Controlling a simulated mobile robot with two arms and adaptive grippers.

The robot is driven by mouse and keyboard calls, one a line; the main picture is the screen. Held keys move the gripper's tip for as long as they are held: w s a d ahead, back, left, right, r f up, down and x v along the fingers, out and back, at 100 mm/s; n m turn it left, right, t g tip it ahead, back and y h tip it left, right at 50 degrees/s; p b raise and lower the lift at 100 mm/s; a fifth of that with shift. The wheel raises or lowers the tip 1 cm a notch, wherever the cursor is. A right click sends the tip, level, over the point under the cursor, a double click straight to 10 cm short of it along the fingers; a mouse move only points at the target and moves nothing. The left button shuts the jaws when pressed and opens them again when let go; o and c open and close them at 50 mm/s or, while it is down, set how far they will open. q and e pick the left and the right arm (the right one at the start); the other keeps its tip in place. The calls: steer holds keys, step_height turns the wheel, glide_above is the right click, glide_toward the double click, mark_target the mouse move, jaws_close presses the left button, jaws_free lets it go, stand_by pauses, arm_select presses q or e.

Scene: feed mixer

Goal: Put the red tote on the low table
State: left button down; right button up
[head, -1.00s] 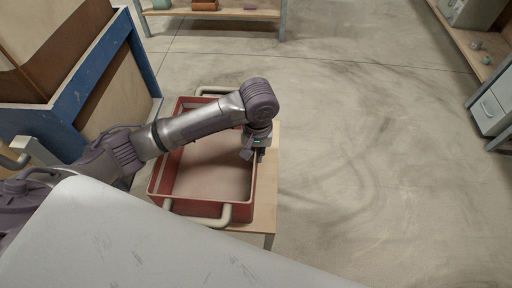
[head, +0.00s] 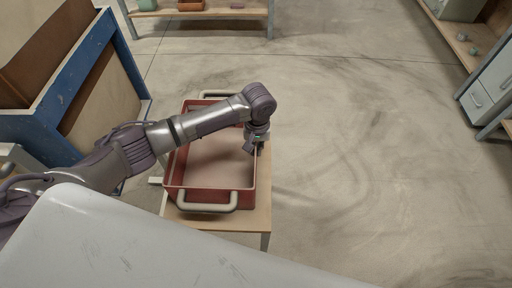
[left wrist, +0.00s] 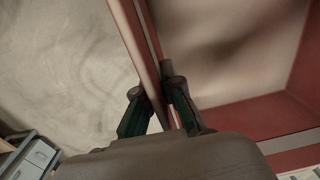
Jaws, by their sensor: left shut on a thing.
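The red tote (head: 215,193), a shallow open box with pale handles, is over the low wooden table (head: 240,222) in the head view. It looks empty. Bare tabletop shows in front of it, and I cannot tell whether its base touches the table. My left gripper (head: 256,148) is at the tote's right side. In the left wrist view, its two fingers (left wrist: 156,95) are shut on the tote's side wall (left wrist: 140,45), one on each side. My arm hides part of the tote's far left. My right gripper is not in view.
A blue-framed bin (head: 95,65) stands close on the left. A shelf (head: 200,14) with small items is at the far back. Another shelf with drawers (head: 487,95) is at the far right. The concrete floor (head: 350,150) right of the table is clear.

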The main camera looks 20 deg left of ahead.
arm_select(q)
steer(key=c, duration=1.3)
jaws_free()
steer(key=r+p, duration=0.1)
steer(key=r, duration=1.1)
steer(key=shift+d+r, duration=0.1)
steer(key=shift+d, duration=0.1)
